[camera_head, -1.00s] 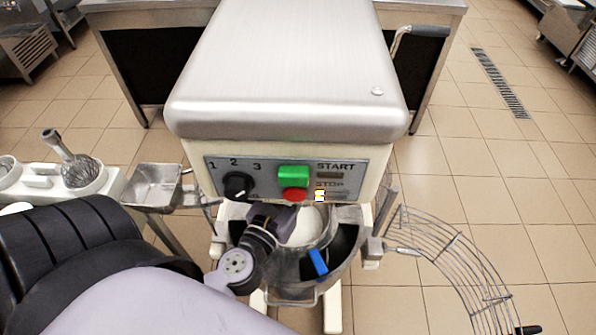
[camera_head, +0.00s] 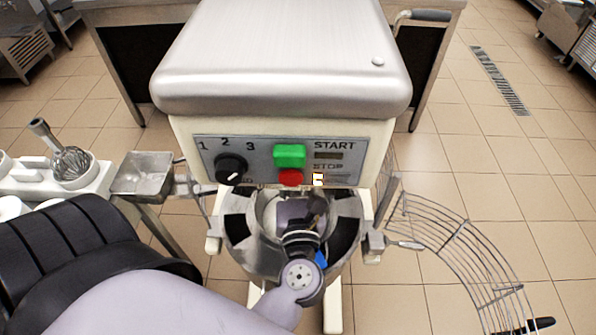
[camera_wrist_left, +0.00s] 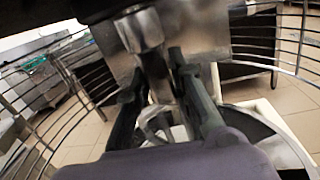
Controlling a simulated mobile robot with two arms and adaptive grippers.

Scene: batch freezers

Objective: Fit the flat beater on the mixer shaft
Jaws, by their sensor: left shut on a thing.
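The mixer (camera_head: 285,60) stands in the middle of the head view, with its control panel facing me. The metal mixer shaft (camera_wrist_left: 141,32) shows just above the beater's top. I cannot tell whether they touch. My right gripper is in neither view.
The wire guard (camera_head: 455,245) is swung out to the right of the bowl. A whisk (camera_head: 70,163) stands on a white holder at left, beside a steel tray (camera_head: 142,176). A blue piece (camera_head: 321,259) shows beside my wrist.

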